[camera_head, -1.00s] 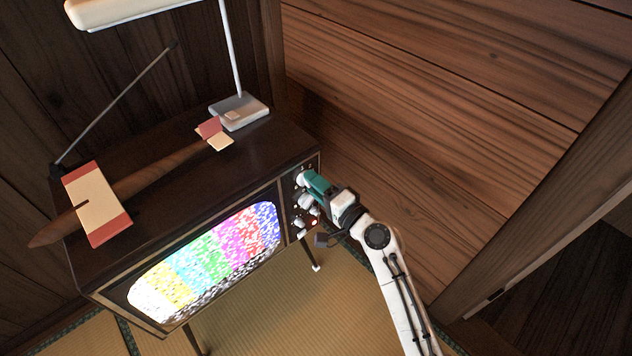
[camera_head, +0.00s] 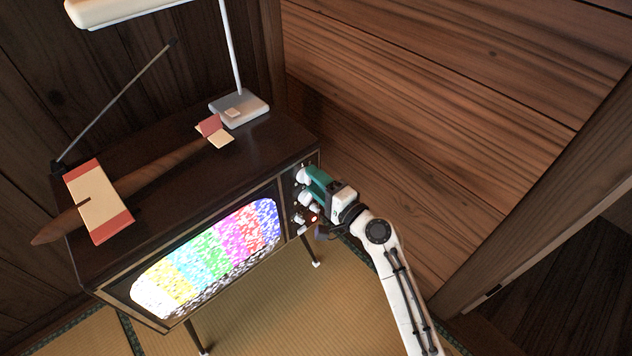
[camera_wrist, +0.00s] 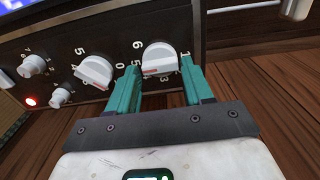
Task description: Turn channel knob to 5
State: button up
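The brown television (camera_head: 225,170) stands on legs, its screen (camera_head: 215,255) showing noisy colour bars. Its knob panel is at the right of its front. In the wrist view, a large white knob (camera_wrist: 158,57) with numbers including 6, 5, 3 and 1 around it sits between my teal fingers. My gripper (camera_wrist: 160,72) is open, one finger on each side of that knob; I cannot tell whether they touch it. A second large numbered knob (camera_wrist: 95,70) is to its left. Which position each knob points to is unclear. In the head view my gripper (camera_head: 312,180) is at the panel's upper knob.
Smaller knobs (camera_wrist: 33,65) and a lit red light (camera_wrist: 30,101) are farther left on the panel. A wooden wall (camera_head: 430,110) is close on the right.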

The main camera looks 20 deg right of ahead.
jog(key=shift+o, duration=1.4)
jog(key=v, duration=1)
jog(key=shift+s, duration=0.4)
jog(key=shift+d, duration=0.1)
jog(key=s+a+f+n+g, duration=0.4)
jog(key=s+f+n+g, duration=0.4)
jog(key=s+n+g, duration=0.3)
jog(key=s+d+n+g+h, duration=0.1)
jog(key=s+d+g+h, duration=0.2)
jog(key=s, duration=0.5)
jog(key=s+d+n+g+h, duration=0.2)
jog(key=s+d, duration=0.2)
jog(key=s, duration=0.3)
notch_tip(320, 180, up, 18)
jog(key=s+p, duration=0.1)
jog(key=p, duration=1.7)
jog(key=shift+s+d+h, duration=0.2)
jog(key=shift+d+h, duration=0.15)
jog(key=shift+h, duration=0.05)
